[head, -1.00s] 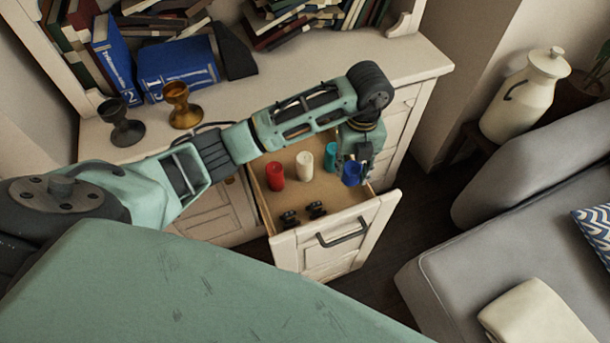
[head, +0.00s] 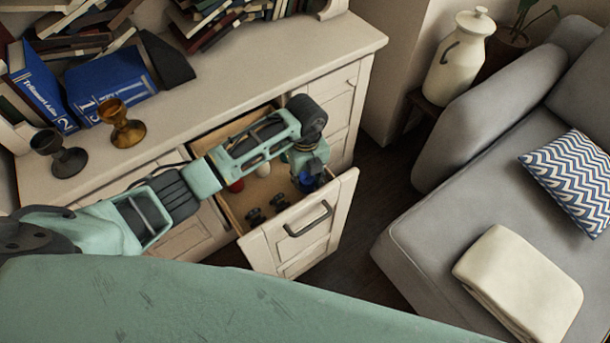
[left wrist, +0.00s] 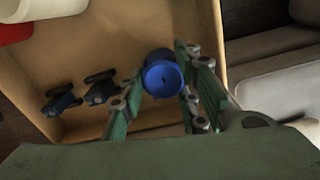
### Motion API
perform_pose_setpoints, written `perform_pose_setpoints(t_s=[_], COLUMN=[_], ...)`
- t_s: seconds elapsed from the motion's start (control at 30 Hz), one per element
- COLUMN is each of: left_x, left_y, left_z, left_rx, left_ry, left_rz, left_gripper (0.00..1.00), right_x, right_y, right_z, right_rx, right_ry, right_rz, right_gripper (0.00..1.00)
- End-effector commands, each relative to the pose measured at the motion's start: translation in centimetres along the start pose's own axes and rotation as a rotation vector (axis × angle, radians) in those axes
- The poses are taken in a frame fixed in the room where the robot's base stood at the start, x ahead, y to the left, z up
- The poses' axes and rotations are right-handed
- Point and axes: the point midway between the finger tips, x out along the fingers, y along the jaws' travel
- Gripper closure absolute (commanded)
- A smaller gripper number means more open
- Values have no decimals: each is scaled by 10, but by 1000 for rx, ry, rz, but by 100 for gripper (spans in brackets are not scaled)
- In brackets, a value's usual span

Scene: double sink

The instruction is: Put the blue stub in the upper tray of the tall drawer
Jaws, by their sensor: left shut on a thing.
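My left gripper (head: 313,178) is shut on the blue stub (head: 307,184) at the right side of the open drawer (head: 297,233). In the left wrist view the blue stub (left wrist: 163,77) sits between the two green fingers, over the wooden drawer floor (left wrist: 110,45). I cannot tell whether it touches the floor. A red stub (head: 236,186) and a white stub (head: 263,170) stand in the drawer, partly hidden behind my left arm. No separate upper tray can be told apart. My right gripper is not in view.
Two small dark objects (head: 267,210) lie near the drawer's front. Two goblets (head: 122,124) and blue books (head: 108,85) stand on the cabinet top (head: 230,95). A grey sofa (head: 440,225) stands to the right, with dark floor between it and the drawer.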

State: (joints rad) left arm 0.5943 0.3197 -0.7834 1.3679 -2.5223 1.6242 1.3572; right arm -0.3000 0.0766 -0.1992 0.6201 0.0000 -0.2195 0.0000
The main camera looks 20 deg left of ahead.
Motion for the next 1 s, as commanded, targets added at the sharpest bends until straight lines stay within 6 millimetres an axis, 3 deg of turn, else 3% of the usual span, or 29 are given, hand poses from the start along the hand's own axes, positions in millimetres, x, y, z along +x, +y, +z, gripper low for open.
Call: perform_pose_setpoints(t_s=[0.23,0.27,0.43,0.77,0.87,1.0], left_x=[4,3,2,1,-6,-29], left_y=[0,0,0,0,-1,-1], left_z=[0,0,0,0,1,1], left_rx=[0,0,0,0,1,2], left_ry=[-1,-1,-1,0,-2,-3], left_rz=[0,0,0,-1,-3,-3], left_gripper=[96,67,52,51,51,51], right_x=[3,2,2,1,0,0], right_y=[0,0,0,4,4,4], right_z=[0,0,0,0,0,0], right_rx=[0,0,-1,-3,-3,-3], right_ry=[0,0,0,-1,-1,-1], right_rz=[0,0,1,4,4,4], right_gripper=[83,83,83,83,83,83])
